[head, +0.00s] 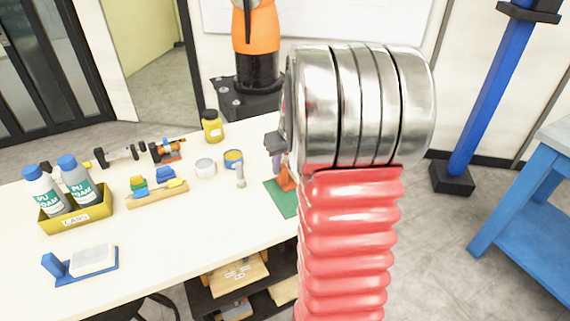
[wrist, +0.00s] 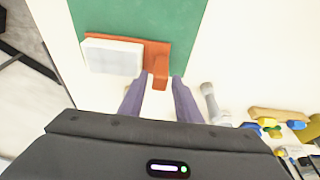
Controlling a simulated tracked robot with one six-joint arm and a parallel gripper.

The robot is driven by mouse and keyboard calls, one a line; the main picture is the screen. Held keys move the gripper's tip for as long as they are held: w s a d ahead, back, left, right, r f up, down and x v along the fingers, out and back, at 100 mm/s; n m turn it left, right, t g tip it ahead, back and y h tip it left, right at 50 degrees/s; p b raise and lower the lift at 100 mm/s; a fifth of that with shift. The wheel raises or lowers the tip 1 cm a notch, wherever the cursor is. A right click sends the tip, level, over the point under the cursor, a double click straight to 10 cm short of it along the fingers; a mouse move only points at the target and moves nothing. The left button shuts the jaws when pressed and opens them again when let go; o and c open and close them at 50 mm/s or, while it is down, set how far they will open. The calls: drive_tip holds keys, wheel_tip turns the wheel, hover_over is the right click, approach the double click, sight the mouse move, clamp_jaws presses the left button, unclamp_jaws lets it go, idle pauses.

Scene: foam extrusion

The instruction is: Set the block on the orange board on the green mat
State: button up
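The green mat (head: 280,199) lies at the right end of the white table; it fills the upper middle of the wrist view (wrist: 140,18). The orange board (wrist: 158,52) is over the mat's near edge, with a handle pointing toward my gripper. A white block (wrist: 112,57) sits on the board's left part. In the head view only a bit of the orange board (head: 287,178) shows; my arm hides the rest. My gripper (wrist: 158,82) is open, its purple fingers either side of the handle with small gaps. A second white block (head: 93,259) rests on a blue board (head: 69,275) at front left.
A yellow tray (head: 88,215) holds two bottles at left. A wooden rest with coloured pieces (head: 158,194), tins (head: 233,159), a small white cylinder (head: 240,177) and a yellow jar (head: 212,127) stand left of the mat. The front middle of the table is clear.

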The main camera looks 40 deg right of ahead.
drive_tip(key=shift+o, duration=0.6)
drive_tip(key=shift+r, duration=0.5)
drive_tip(key=v, duration=1.1)
drive_tip(key=shift+s+a+r, duration=0.1)
drive_tip(key=shift+s+a, duration=0.05)
drive_tip(key=shift+a, duration=0.05)
drive_tip(key=s+a+r+n+t, duration=0.1)
drive_tip(key=s+a, duration=0.1)
drive_tip(key=a, duration=0.7)
drive_tip(key=s+a+r+n, duration=0.1)
drive_tip(key=s+a, duration=0.1)
drive_tip(key=a, duration=0.7)
drive_tip(key=s+a+f+n+t+y, duration=0.1)
drive_tip(key=s+a+f, duration=0.2)
drive_tip(key=s+a, duration=0.6)
drive_tip(key=a, duration=0.4)
drive_tip(key=shift+s, duration=0.35)
